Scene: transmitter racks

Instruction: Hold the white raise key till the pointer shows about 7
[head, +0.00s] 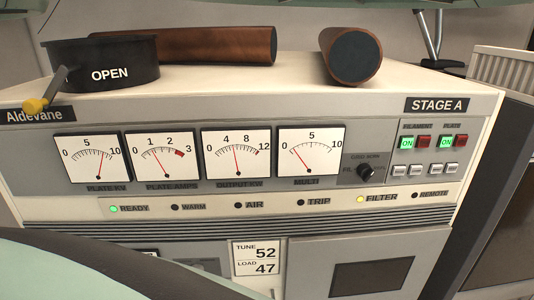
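The white cabinet front marked STAGE A (437,105) fills the head view. Four white meters form a row: the plate kV meter (87,160) has its red pointer right of mid-scale, roughly 7 to 8. The plate amps pointer (162,160) is near 1. The output kW pointer (237,155) is near mid-scale. The multi pointer (301,160) is low, left of 5. Small pale keys (417,170) sit in a row at right, under the filament and plate buttons; their labels are too small to read. My gripper is not in view.
Green ON buttons (407,143) are lit beside red ones. A dark knob (366,172) is left of the keys. The ready and filter lamps (361,199) are lit. A black OPEN drum (105,65) and brown cylinders (350,55) sit on top. A TUNE 52, LOAD 47 card (257,258) hangs below.

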